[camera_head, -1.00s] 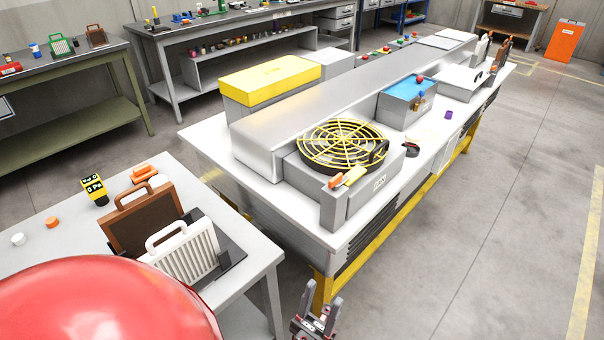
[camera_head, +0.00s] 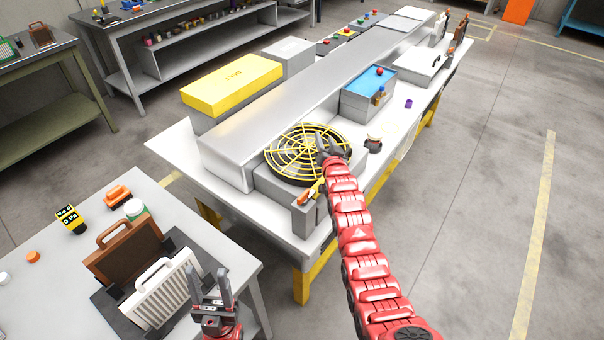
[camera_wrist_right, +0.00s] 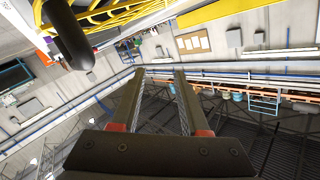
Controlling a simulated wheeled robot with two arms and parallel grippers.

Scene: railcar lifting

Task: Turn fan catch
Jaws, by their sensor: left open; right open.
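The round fan (camera_head: 300,150) with its yellow wire guard lies on a grey housing on the white bench. My right gripper (camera_head: 328,142) is open at the right edge of the guard and covers part of the rim, so the catch is not clear in the head view. In the right wrist view, the open fingers (camera_wrist_right: 160,76) have nothing between them. The yellow guard (camera_wrist_right: 135,14) and a dark rounded part (camera_wrist_right: 68,36) are off to their upper left; I cannot tell whether that part is the catch. My left gripper (camera_head: 210,282) is open and empty beside the white filter.
An orange piece (camera_head: 305,197) sits at the housing's front corner. The near table (camera_head: 60,295) holds brown and white filters.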

